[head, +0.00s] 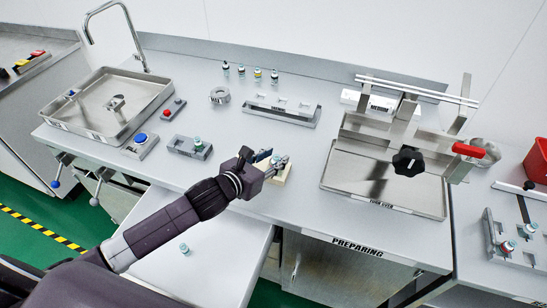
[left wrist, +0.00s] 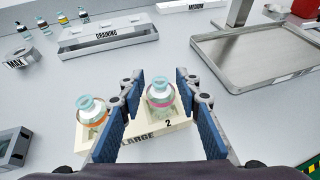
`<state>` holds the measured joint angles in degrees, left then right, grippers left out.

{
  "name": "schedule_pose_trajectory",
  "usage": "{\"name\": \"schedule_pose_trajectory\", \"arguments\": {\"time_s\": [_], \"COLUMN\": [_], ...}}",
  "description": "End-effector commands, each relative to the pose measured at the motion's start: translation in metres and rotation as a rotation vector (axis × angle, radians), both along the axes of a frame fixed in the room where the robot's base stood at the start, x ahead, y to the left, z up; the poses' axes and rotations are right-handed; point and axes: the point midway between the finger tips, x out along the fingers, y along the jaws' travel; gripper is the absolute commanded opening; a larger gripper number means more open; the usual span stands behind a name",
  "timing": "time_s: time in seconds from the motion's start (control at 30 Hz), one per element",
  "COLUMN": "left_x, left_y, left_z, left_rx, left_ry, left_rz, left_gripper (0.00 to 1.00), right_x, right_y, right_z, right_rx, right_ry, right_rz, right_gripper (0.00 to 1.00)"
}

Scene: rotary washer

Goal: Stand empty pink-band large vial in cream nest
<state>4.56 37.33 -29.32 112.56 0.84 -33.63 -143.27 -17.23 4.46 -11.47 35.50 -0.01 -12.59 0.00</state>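The cream nest (left wrist: 150,147), marked LARGE and 2, sits on the bench; it also shows in the head view (head: 284,176) beyond my left gripper (head: 268,160). The pink-band large vial (left wrist: 160,97) stands upright at the nest's right place, clear with a pale teal top and seemingly empty. An orange-band vial (left wrist: 91,112) stands at the left place. In the left wrist view my left gripper (left wrist: 160,78) has its blue-padded fingers on either side of the pink-band vial, with visible gaps. Its lower end is partly hidden. My right gripper is not in view.
The DRAINING rack (head: 282,112) lies behind, with several small vials (head: 241,71) farther back. A steel fixture with a tray (head: 345,180) stands to the right. A grey block (head: 188,150) holding a vial and a large basin (head: 108,105) are left.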

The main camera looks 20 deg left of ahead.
Motion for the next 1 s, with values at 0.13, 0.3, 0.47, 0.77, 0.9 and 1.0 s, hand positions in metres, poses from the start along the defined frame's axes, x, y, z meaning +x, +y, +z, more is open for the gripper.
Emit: {"name": "schedule_pose_trajectory", "arguments": {"time_s": [0.13,0.3,0.47,0.77,0.9,1.0], "left_x": [-0.002,-0.016,-0.043,-0.090,-0.101,-0.105], "left_y": [0.001,0.006,0.014,0.028,0.032,0.032], "left_z": [0.001,0.005,0.016,0.036,0.042,0.045], "left_rx": [0.001,0.004,0.007,0.004,0.002,0.001], "left_ry": [0.000,0.001,0.001,0.001,0.002,0.000], "left_rz": [0.000,-0.001,-0.001,0.000,0.001,0.000], "left_gripper": [0.31,0.31,0.31,0.31,0.31,0.31], "right_x": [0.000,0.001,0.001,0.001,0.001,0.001], "right_y": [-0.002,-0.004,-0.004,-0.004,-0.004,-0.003], "right_z": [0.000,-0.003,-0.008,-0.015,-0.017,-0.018], "right_rx": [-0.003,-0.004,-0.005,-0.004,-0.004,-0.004], "right_ry": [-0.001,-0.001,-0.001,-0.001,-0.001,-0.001], "right_rz": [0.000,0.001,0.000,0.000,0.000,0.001], "right_gripper": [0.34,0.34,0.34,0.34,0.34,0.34]}}
